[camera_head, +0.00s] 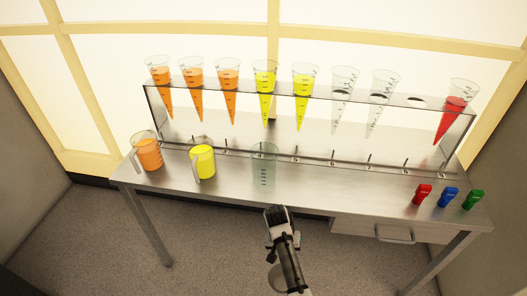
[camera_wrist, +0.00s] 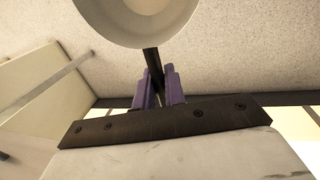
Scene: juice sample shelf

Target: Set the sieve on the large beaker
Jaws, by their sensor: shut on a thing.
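The large beaker (camera_head: 264,168) is clear and looks empty. It stands upright on the steel table, centre-left, in front of the shelf. My gripper (camera_wrist: 160,88) has purple fingers, shut on the dark handle of the sieve. The sieve's pale round bowl (camera_wrist: 137,14) shows at the top of the wrist view, cut off by the frame edge, with floor behind it. In the head view my arm is in front of the table's front edge, apart from the beaker; its fingers cannot be made out there.
A jug of orange juice (camera_head: 149,153) and a jug of yellow juice (camera_head: 202,161) stand left of the beaker. A shelf (camera_head: 320,97) behind holds several cones. Red (camera_head: 422,194), blue (camera_head: 448,197) and green (camera_head: 473,199) small items stand at the right.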

